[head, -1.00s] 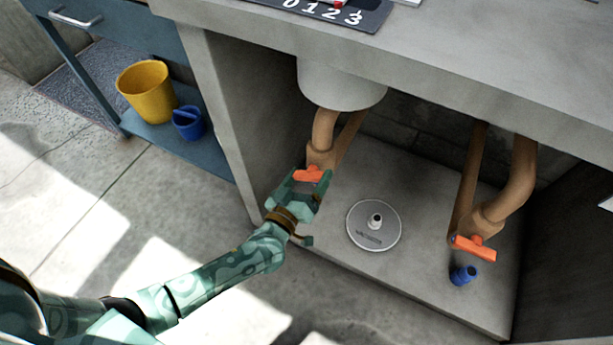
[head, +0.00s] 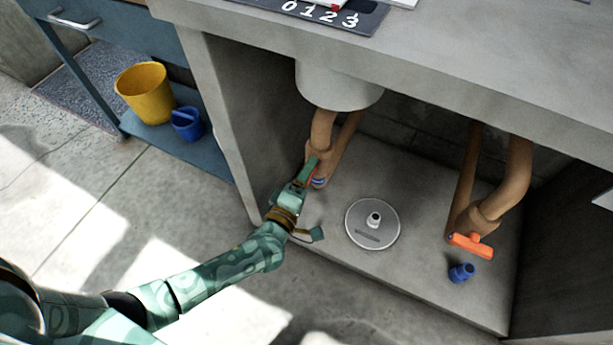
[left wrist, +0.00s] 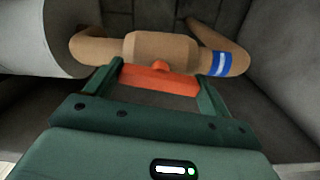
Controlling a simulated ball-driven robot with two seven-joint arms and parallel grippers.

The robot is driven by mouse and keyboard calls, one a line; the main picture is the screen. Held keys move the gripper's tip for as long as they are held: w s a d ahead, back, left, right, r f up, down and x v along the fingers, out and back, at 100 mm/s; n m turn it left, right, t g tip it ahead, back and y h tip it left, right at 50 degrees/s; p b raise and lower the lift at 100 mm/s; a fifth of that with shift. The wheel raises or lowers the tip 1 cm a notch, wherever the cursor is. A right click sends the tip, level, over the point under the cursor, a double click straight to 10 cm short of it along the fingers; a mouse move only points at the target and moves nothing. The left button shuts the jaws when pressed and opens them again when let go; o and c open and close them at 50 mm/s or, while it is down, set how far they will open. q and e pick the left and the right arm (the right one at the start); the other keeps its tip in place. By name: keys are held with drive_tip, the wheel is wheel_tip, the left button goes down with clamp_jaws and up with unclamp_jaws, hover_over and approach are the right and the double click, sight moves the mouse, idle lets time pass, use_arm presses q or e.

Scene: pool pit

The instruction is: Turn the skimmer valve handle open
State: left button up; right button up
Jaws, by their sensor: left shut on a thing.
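The left valve has an orange handle (head: 310,180), mostly hidden by my gripper in the head view. In the left wrist view the handle (left wrist: 160,79) lies lengthwise along the tan valve body (left wrist: 160,48) and its pipe. A blue and white band (left wrist: 222,63) circles that pipe. My left gripper (head: 312,174) is shut on this handle, with a green finger at each end of it. The right valve's orange handle (head: 471,245) sits crosswise to its tan pipe (head: 507,185), with no gripper near it. My right gripper is not in view.
A round grey plate (head: 373,223) and a small blue fitting (head: 461,273) rest on the pit floor. A white cylinder (head: 338,85) hangs above the left valve. The counter (head: 430,60) overhangs. A yellow bucket (head: 146,93) and blue pail (head: 187,124) stand on a shelf.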

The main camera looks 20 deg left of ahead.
use_arm(q)
drive_tip(key=shift+f+n, duration=0.1)
drive_tip(key=shift+n, duration=0.6)
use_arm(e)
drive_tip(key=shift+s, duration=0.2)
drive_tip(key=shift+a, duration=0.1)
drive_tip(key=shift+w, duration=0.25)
use_arm(q)
drive_tip(key=o, duration=0.9)
drive_tip(key=shift+a, duration=0.1)
drive_tip(key=s+p, duration=0.5)
drive_tip(key=s, duration=1.1)
drive_tip(key=shift+s+a, duration=0.2)
drive_tip(key=shift+a, duration=0.05)
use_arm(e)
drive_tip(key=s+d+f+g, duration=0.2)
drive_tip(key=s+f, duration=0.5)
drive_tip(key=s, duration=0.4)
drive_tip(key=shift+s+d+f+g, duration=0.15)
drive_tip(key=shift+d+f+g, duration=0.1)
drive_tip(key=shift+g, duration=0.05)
